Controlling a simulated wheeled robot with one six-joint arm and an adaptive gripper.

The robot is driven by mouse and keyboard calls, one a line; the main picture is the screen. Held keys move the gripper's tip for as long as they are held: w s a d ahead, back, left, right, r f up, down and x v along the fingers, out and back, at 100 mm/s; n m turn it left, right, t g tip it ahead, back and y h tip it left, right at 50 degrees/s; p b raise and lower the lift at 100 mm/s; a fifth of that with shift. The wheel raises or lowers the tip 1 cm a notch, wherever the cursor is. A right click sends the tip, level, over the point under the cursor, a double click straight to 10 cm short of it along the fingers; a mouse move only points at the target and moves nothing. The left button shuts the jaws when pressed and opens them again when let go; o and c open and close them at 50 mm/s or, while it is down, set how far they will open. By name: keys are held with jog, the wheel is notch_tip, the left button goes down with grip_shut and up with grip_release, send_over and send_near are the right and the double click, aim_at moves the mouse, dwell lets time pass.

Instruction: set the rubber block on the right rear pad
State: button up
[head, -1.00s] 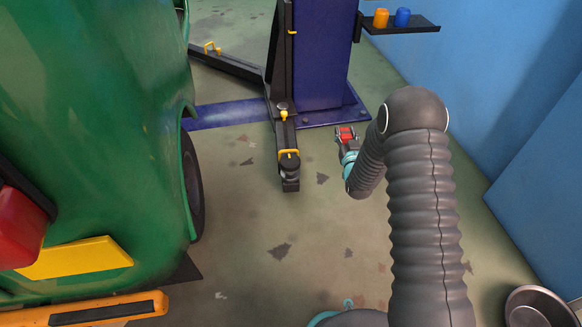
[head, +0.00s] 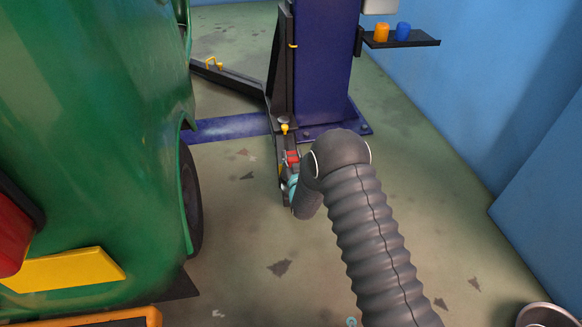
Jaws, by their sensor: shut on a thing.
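My gripper (head: 291,160) is small in the head view and shut on a small red piece, the rubber block (head: 292,156). It is over or right beside the end of the near lift arm (head: 277,140), by the green rickshaw (head: 100,130). The right rear pad at that arm's end is mostly hidden behind my gripper and wrist. I cannot tell whether the block touches the pad.
The blue lift post (head: 325,70) stands behind the gripper. A second lift arm (head: 232,82) with a yellow-ringed pad reaches far left. A shelf (head: 425,43) holds an orange and a blue cup.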

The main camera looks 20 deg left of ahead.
jog(key=shift+s+a+f, duration=0.15)
jog(key=shift+a+f, duration=0.1)
jog(key=shift+f, duration=0.1)
jog(key=shift+f+b, duration=0.3)
jog(key=shift+f, duration=1.5)
jog(key=shift+f, duration=0.15)
jog(key=o, duration=1.2)
jog(key=p+v, duration=0.1)
jog(key=v, duration=1.1)
jog(key=shift+d, duration=0.1)
